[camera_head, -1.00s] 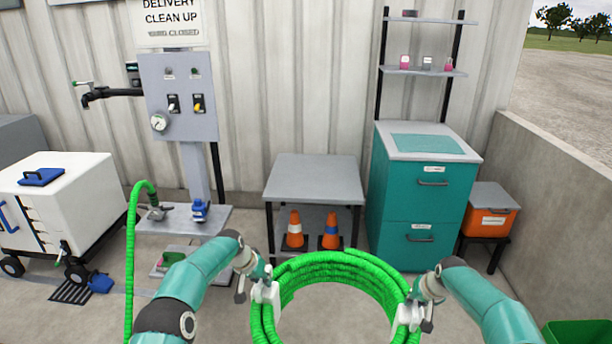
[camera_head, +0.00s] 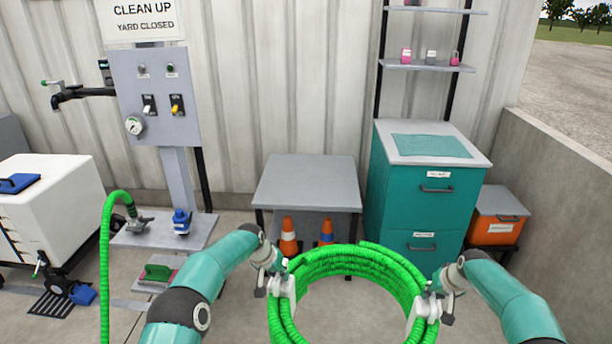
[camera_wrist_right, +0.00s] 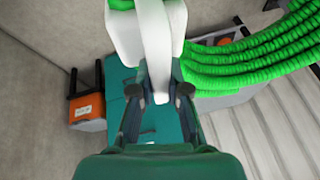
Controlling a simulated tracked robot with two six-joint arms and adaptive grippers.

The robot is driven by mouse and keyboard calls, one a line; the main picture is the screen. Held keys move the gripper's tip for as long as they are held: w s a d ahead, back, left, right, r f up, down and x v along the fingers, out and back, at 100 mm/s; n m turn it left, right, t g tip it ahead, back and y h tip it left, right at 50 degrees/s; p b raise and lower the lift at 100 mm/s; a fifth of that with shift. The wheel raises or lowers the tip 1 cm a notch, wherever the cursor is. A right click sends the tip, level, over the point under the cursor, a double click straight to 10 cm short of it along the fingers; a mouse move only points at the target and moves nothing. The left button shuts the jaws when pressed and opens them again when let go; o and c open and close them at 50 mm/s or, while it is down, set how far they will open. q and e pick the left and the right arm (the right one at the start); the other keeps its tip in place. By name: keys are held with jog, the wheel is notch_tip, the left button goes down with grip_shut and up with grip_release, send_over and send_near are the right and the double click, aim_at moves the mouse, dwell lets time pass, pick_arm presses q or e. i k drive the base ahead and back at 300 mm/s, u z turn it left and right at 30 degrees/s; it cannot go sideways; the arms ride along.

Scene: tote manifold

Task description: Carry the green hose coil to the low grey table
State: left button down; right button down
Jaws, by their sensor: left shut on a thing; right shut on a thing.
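The green hose coil (camera_head: 345,258) hangs in front of me between my two grippers, its lower part cut off by the frame edge. My left gripper (camera_head: 277,284) is shut on the white clip at the coil's left side. My right gripper (camera_head: 428,303) is shut on the white clip at its right side. In the right wrist view the white clip (camera_wrist_right: 145,35) sits between the fingers, with the green loops (camera_wrist_right: 255,60) to the right. The low grey table (camera_head: 308,182) stands beyond the coil against the wall, its top bare. The coil overlaps the view of its lower part.
Orange cones (camera_head: 289,238) stand on the table's lower shelf. A teal cabinet (camera_head: 420,200) is close on the table's right, with an orange box (camera_head: 497,228) beyond. A control panel post (camera_head: 178,185), a green hose (camera_head: 105,260) and a white cart (camera_head: 60,200) are on the left.

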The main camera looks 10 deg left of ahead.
aim_at(309, 176)
jog(key=z, duration=0.1)
jog(key=i, duration=0.4)
jog(key=u, duration=0.95)
jog(key=i, duration=0.8)
jog(key=z, duration=0.6)
jog(key=i, duration=1.5)
jog(key=u, duration=0.1)
